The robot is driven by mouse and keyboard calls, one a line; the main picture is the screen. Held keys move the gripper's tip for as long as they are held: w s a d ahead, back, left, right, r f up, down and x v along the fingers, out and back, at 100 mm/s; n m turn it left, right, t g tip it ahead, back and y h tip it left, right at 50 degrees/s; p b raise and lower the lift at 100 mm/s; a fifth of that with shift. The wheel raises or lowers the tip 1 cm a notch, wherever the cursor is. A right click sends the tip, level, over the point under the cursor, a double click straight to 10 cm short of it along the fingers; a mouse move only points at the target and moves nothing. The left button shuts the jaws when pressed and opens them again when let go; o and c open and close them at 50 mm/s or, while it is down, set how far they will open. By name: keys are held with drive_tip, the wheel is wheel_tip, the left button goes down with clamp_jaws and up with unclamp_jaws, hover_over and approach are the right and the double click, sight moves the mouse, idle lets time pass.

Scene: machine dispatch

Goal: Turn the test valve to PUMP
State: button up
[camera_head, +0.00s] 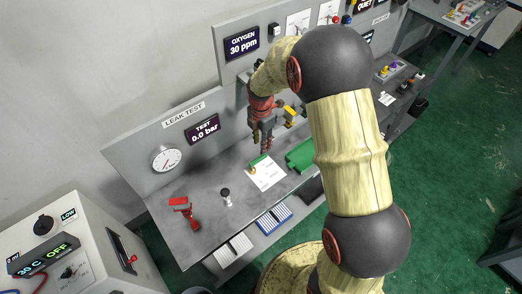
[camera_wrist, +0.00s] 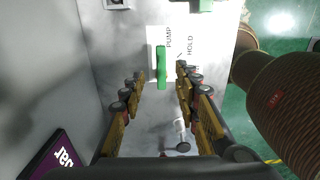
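The test valve shows as a green handle (camera_wrist: 161,67) in the wrist view, on a white plate (camera_wrist: 181,46) printed PUMP and HOLD. The handle lies lengthwise up the picture, left of the word PUMP; which mark it points to I cannot tell. In the head view the handle (camera_head: 260,160) is small, at the far edge of the white plate (camera_head: 268,176) on the grey bench. My gripper (camera_wrist: 160,76) is open, its fingers apart to the left and right of the handle in the picture. It hangs just above the valve in the head view (camera_head: 265,150); contact is not visible.
The LEAK TEST panel has a round gauge (camera_head: 166,159) and a display (camera_head: 202,129) reading 0.0 bar. A green block (camera_head: 300,156) lies right of the plate. A black-topped post (camera_head: 226,195) and a red device (camera_head: 187,212) stand to the left.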

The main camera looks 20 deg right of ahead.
drive_tip(key=shift+r, duration=2.15)
drive_tip(key=s+a+r+m+t+b, duration=0.1)
drive_tip(key=s+r+m+b, duration=0.4)
drive_tip(key=s+m, duration=0.6)
drive_tip(key=s+a+r+m+t+b, duration=0.2)
drive_tip(key=s+m+b, duration=0.6)
drive_tip(key=s, duration=0.8)
wheel_tip(320, 180, up, 3)
drive_tip(key=m+t, duration=0.2)
drive_tip(key=shift+s+m+t, duration=0.25)
drive_tip(key=shift+m+t, duration=0.05)
drive_tip(key=shift+m, duration=0.1)
